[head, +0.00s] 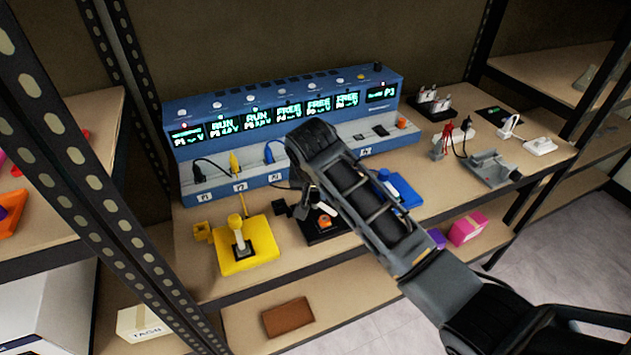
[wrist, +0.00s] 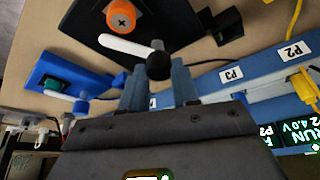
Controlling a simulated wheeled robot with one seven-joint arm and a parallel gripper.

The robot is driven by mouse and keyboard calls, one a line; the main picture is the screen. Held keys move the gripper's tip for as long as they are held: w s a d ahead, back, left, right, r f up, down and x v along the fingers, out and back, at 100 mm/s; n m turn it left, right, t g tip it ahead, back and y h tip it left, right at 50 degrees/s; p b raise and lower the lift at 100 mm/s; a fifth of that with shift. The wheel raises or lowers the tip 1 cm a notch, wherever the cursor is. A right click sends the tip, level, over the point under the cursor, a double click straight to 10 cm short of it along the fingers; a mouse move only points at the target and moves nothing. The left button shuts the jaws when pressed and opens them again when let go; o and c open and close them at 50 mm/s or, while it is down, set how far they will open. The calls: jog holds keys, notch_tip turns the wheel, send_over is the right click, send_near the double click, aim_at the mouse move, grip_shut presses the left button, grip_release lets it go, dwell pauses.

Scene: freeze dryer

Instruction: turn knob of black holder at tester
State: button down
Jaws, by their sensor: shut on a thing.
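The black holder (head: 320,236) lies on the bench in front of the blue tester (head: 285,115), partly hidden by my arm in the head view. In the wrist view the black holder (wrist: 150,18) carries an orange round part with a cross mark (wrist: 121,19). A white lever (wrist: 120,45) runs beside it and ends in a round black knob (wrist: 158,66). My gripper (wrist: 159,78) is shut on this knob, with one finger on each side. The fingertips are largely hidden in the head view.
A yellow holder (head: 262,250) with a lever stands left of the black one. A blue holder (head: 403,190) lies to the right, partly behind my arm. A grey holder (head: 492,172) and white sockets are farther right. Cables hang from the tester front near the labels.

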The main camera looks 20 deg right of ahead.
jog(key=m, duration=0.2)
jog(key=m+g+h+p, duration=0.1)
jog(key=m, duration=0.1)
jog(key=shift+w+a+m+h, duration=0.1)
jog(key=shift+m+h, duration=0.2)
jog(key=shift+m, duration=0.1)
dwell(0.4)
jog(key=c, duration=0.8)
grip_release()
jog(key=v, duration=0.7)
jog(key=shift+a+r, duration=0.1)
jog(key=shift+r, duration=0.3)
